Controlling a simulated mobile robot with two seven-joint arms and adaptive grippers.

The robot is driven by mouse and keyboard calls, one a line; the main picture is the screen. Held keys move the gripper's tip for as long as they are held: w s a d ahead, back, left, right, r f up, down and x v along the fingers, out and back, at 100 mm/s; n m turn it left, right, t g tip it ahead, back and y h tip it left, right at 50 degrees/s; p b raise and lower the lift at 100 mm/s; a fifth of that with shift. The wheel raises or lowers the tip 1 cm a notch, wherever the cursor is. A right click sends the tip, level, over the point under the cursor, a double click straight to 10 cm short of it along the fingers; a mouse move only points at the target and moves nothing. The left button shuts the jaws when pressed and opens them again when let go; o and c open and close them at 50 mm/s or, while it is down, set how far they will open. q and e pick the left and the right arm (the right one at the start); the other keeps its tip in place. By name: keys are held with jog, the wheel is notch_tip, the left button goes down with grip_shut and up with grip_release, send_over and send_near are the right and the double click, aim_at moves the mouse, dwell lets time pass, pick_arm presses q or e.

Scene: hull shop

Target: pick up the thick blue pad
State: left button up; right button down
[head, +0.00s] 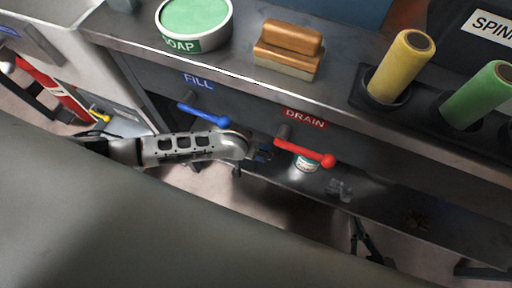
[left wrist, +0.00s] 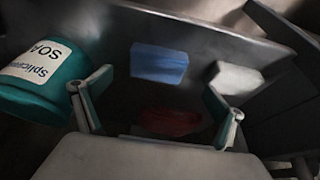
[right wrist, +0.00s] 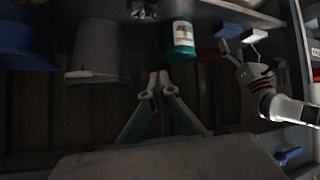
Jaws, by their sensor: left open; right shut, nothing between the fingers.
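A blue pad (left wrist: 160,63), a rectangular block, lies on a dark grey surface in the left wrist view. It shows beyond and between the spread fingers of my left gripper (left wrist: 158,105), which is open and apart from it. In the head view my left gripper (head: 260,153) is partly hidden at the lower shelf, below the counter. A blue block (right wrist: 253,35) shows close to my left gripper (right wrist: 240,48) in the right wrist view. My right gripper (right wrist: 157,82) is shut and empty; in the head view it is low, in front of the shelf (head: 357,228).
A green soap can (left wrist: 38,82) stands left of the pad, a red pad (left wrist: 168,122) nearer, a white block (left wrist: 236,78) right. The blue lever (head: 205,115) and red lever (head: 305,153) project below the counter edge. A grey bucket (right wrist: 97,50) shows in the right wrist view.

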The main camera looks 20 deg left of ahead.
pick_arm(q)
notch_tip(320, 180, down, 2)
jog(key=shift+w+f+b, duration=0.15)
jog(key=shift+f+b, duration=0.05)
jog(key=shift+b, duration=0.2)
jog(key=shift+w+d+f, duration=0.1)
jog(key=shift+w+f, duration=0.05)
jog(key=shift+f, duration=0.1)
jog(key=b+x, duration=0.2)
jog(key=x, duration=0.1)
jog(key=shift+d+f, duration=0.1)
jog(key=shift+f, duration=0.05)
jog(key=shift+w+f+b, duration=0.3)
jog(key=shift+f+b, duration=0.05)
jog(key=shift+b, duration=0.2)
jog(key=shift+w+r, duration=0.2)
jog(key=c, duration=1.1)
pick_arm(e)
jog(key=shift+m+t+y, duration=0.4)
jog(key=shift+y, duration=0.1)
jog(key=a, duration=0.1)
jog(key=w+a+r, duration=0.1)
jog(key=a+r, duration=0.1)
jog(key=shift+w+a, duration=0.2)
jog(key=shift+a, duration=0.2)
